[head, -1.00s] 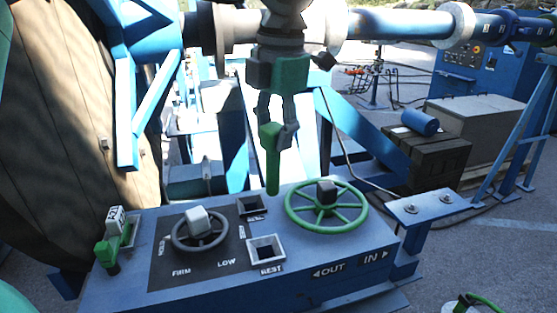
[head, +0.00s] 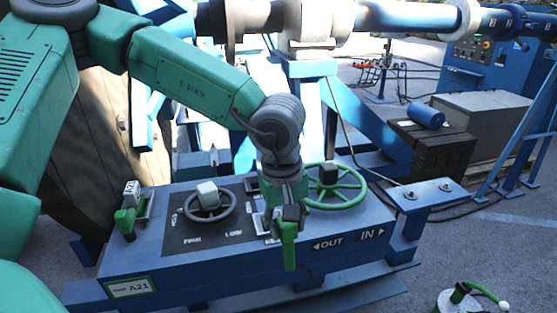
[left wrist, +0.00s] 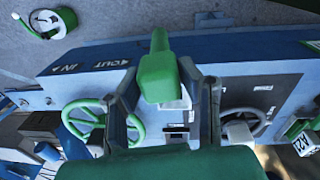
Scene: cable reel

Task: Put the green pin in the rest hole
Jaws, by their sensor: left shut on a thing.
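My left gripper (head: 287,208) is shut on the green pin (head: 289,248) and holds it pointing down. In the head view the pin overlaps the front edge of the blue console, and it appears to be above or in front of that edge. The left wrist view also shows the pin (left wrist: 160,75) between the fingers. The rest hole is mostly hidden behind the gripper in the head view. In the left wrist view its pale frame (left wrist: 179,102) shows partly behind the pin. The pin is not in the hole. My right gripper is not in view.
The blue console (head: 200,262) carries a grey handwheel (head: 205,228) and a green handwheel (head: 335,190) on either side of the gripper. A green fitting with a white tag (head: 126,218) is at its left end. Another square hole (left wrist: 177,134) is near the rest hole.

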